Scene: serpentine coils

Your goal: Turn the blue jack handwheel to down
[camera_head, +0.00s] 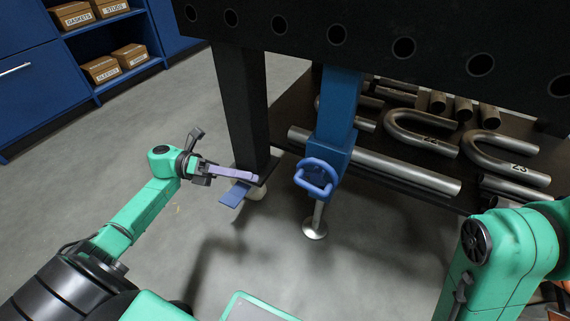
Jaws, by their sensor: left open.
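The blue jack handwheel (316,177) is a looped blue handle on the front of the blue jack column (338,115), under the edge of the dark table. A metal foot (315,229) stands on the floor below it. My left gripper (224,157) is open and empty, to the left of the handwheel and apart from it. One dark finger points up and the other side, with a pale purple strip, points right toward the dark table leg. My right arm (505,255) shows at the lower right; its gripper is not in view.
The perforated dark tabletop (370,35) overhangs the jack. A dark table leg (244,110) with a blue pedal (234,194) stands between my left gripper and the handwheel. A lower shelf holds bent pipes (420,139). Blue shelving with boxes (102,68) stands upper left. Floor at left is clear.

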